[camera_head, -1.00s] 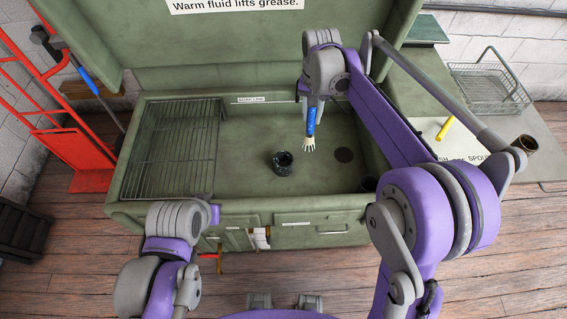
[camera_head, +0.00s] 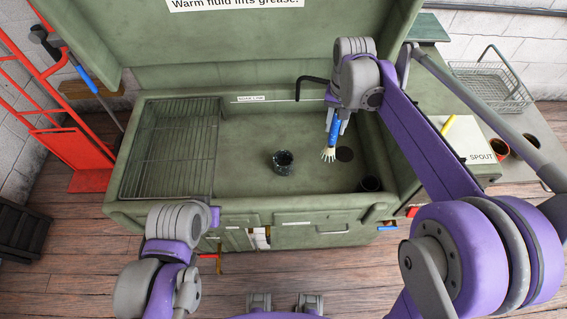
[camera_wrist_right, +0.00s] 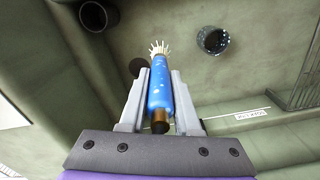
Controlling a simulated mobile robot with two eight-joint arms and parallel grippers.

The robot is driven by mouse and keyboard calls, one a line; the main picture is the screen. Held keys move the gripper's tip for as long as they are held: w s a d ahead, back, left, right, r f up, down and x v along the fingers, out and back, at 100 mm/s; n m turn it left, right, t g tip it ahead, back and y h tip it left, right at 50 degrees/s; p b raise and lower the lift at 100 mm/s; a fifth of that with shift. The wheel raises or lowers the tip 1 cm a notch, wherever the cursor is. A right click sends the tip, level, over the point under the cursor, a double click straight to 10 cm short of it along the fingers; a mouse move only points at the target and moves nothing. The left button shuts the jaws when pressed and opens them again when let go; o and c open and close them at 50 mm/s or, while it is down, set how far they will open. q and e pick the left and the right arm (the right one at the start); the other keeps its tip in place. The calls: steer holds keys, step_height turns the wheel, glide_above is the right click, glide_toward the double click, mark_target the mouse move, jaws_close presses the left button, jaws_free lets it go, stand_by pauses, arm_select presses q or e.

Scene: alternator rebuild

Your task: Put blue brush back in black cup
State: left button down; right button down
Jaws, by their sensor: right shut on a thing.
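My right gripper (camera_head: 337,122) is shut on the blue brush (camera_head: 335,134), which hangs with its pale bristles down over the green basin. In the right wrist view the brush (camera_wrist_right: 160,90) lies between the two fingers (camera_wrist_right: 160,98). A small round black cup (camera_head: 283,168) stands on the basin floor, left of the brush. It shows in the right wrist view (camera_wrist_right: 213,40) too, with a speckled inside. A second dark cup (camera_head: 370,184) stands in the basin's front right corner, also in the wrist view (camera_wrist_right: 97,15). The brush is apart from both. My left gripper's fingers do not show.
The green wash basin (camera_head: 240,180) has a wire rack (camera_head: 175,150) on its left and a dark round drain (camera_head: 345,154) in its floor. A bent black spout (camera_head: 310,79) is at the back. A wire basket (camera_head: 490,85) and pots (camera_head: 498,148) are on the right bench.

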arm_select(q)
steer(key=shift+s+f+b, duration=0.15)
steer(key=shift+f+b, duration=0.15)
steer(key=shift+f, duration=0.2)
arm_select(e)
steer(key=s+d, duration=0.9)
steer(key=d, duration=0.3)
steer(key=shift+d, duration=0.15)
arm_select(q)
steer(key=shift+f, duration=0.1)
arm_select(e)
steer(key=shift+f, duration=0.15)
